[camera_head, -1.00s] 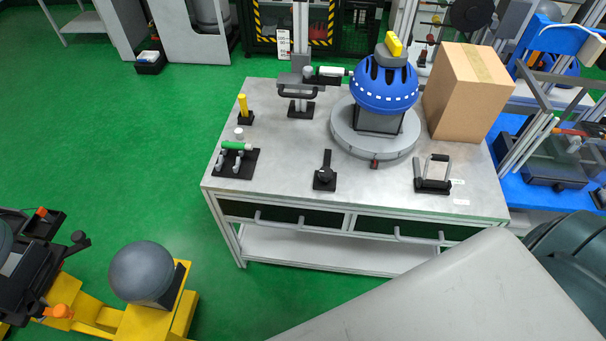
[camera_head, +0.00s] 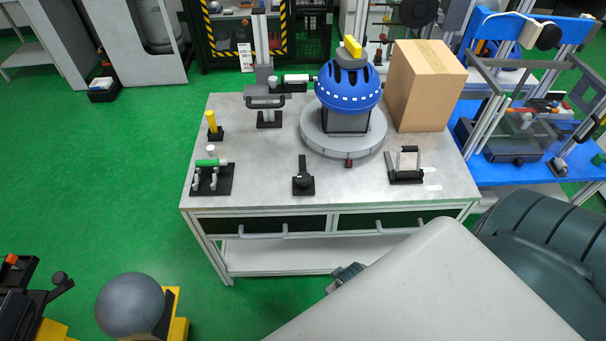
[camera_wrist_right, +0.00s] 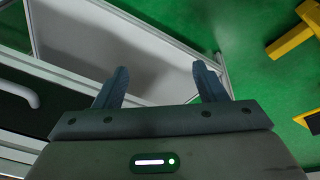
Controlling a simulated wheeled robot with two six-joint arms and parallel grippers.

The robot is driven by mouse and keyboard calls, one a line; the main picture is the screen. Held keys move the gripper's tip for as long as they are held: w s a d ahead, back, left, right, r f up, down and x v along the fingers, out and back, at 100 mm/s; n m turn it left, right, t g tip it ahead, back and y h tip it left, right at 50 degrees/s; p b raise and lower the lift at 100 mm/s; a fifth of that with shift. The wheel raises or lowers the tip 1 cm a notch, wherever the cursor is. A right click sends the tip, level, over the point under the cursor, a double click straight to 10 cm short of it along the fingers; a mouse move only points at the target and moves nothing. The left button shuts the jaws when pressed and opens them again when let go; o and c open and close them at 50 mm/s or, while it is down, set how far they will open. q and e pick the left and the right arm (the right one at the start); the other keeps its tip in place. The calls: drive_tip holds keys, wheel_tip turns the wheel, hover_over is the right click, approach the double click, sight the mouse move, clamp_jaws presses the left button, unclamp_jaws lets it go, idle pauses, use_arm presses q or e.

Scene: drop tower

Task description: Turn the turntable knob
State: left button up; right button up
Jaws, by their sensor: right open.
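A grey round turntable (camera_head: 313,137) sits on the metal workbench and carries a blue helmet (camera_head: 348,88) on a dark frame. A small dark red piece (camera_head: 348,162) sticks out at the turntable's front rim. In front of the turntable, a black knob with an upright lever (camera_head: 303,180) stands on a black base plate. I cannot tell which of these two is the turntable knob. My right gripper (camera_wrist_right: 160,70) is open and empty, beside the bench frame, over the lower shelf and green floor. In the head view part of it (camera_head: 346,275) shows below the bench's front edge. My left gripper is not in view.
The workbench top (camera_head: 255,185) also holds a cardboard box (camera_head: 425,88), a black clamp with an upright handle (camera_head: 406,168), a green-and-white clamp (camera_head: 212,176) and a yellow peg (camera_head: 212,124). Drawer handles (camera_head: 263,233) jut from the bench front. A grey ball (camera_head: 130,304) stands at lower left.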

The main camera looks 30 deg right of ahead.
drive_tip(key=w+d+r+t+h, duration=0.2)
drive_tip(key=w+r+t, duration=0.3)
drive_tip(key=r, duration=0.7)
drive_tip(key=w+d+r+t+h, duration=0.1)
drive_tip(key=w+r+t, duration=0.2)
drive_tip(key=w+r, duration=0.65)
drive_tip(key=w+d+r+t+h, duration=0.2)
drive_tip(key=w+r+t, duration=0.2)
drive_tip(key=r, duration=1)
drive_tip(key=w+a+r+n+t+y, duration=0.5)
drive_tip(key=w+a+r+n+y, duration=0.5)
drive_tip(key=n+y, duration=0.5)
drive_tip(key=n+g+h, duration=0.5)
drive_tip(key=g+h, duration=0.4)
drive_tip(key=g, duration=1.1)
hover_over(304, 177)
wheel_tip(304, 177, down, 18)
drive_tip(key=f, duration=0.1)
drive_tip(key=shift+w+f+b, duration=0.1)
drive_tip(key=shift+f+b, duration=1.5)
drive_tip(key=shift+b, duration=0.15)
wheel_tip(304, 177, down, 3)
drive_tip(key=b, duration=0.2)
drive_tip(key=shift+r+b, duration=0.1)
drive_tip(key=shift+b, duration=0.25)
drive_tip(key=shift+f+b, duration=1.4)
drive_tip(key=shift+f, duration=0.7)
